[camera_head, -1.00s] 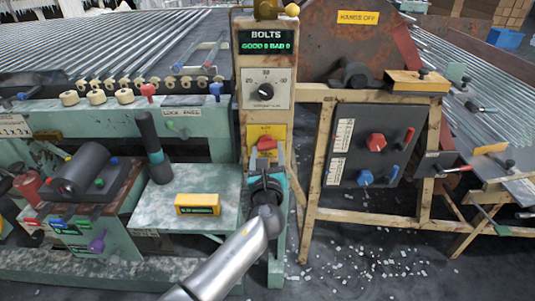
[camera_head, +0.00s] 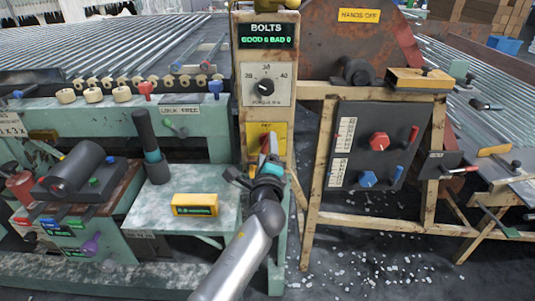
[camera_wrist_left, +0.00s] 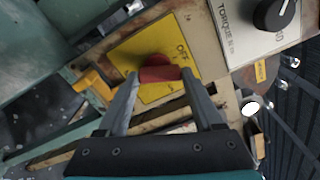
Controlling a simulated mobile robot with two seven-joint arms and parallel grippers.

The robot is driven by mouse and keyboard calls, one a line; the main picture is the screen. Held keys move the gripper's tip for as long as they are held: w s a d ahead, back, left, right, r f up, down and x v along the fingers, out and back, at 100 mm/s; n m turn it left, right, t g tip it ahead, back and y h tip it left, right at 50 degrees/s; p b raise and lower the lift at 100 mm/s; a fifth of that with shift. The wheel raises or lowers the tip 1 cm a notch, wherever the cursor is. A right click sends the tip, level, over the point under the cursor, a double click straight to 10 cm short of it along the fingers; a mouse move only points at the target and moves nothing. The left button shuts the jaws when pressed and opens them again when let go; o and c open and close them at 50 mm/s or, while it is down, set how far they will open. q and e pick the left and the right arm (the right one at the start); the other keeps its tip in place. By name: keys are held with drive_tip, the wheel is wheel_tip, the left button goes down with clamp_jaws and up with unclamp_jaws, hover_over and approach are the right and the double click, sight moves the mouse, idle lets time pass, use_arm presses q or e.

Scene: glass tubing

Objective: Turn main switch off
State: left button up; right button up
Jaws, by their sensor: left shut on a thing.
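The main switch is a red handle (camera_head: 265,146) on a yellow plate (camera_head: 281,131), low on the cream post below the torque dial. In the left wrist view the red handle (camera_wrist_left: 160,74) stands out from the yellow plate (camera_wrist_left: 143,50), and the word OFF is printed beside it. My left gripper (camera_head: 266,162) has come up from below to the plate. In the left wrist view its fingers (camera_wrist_left: 162,80) are on either side of the red handle and shut on it. In the head view the gripper hides the handle's lower part. My right gripper is not in view.
A torque dial (camera_head: 264,87) and a BOLTS display (camera_head: 266,43) are above on the same post. A dark panel (camera_head: 350,130) with red and blue knobs stands to the right. A yellow box (camera_head: 195,199) rests on the green bench at left.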

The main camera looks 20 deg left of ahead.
use_arm(q)
drive_tip(key=shift+a+r+n+b, duration=0.15)
drive_tip(key=shift+n+b, duration=0.65)
drive_tip(key=shift+n, duration=1.6)
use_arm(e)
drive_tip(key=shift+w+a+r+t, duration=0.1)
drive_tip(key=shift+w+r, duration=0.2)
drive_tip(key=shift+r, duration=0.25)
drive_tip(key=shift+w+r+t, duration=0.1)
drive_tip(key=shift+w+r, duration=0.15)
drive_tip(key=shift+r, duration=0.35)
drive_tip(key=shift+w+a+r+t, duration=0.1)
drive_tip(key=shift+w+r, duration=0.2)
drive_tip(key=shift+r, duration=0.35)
use_arm(q)
drive_tip(key=o, duration=1.4)
drive_tip(key=shift+c, duration=0.2)
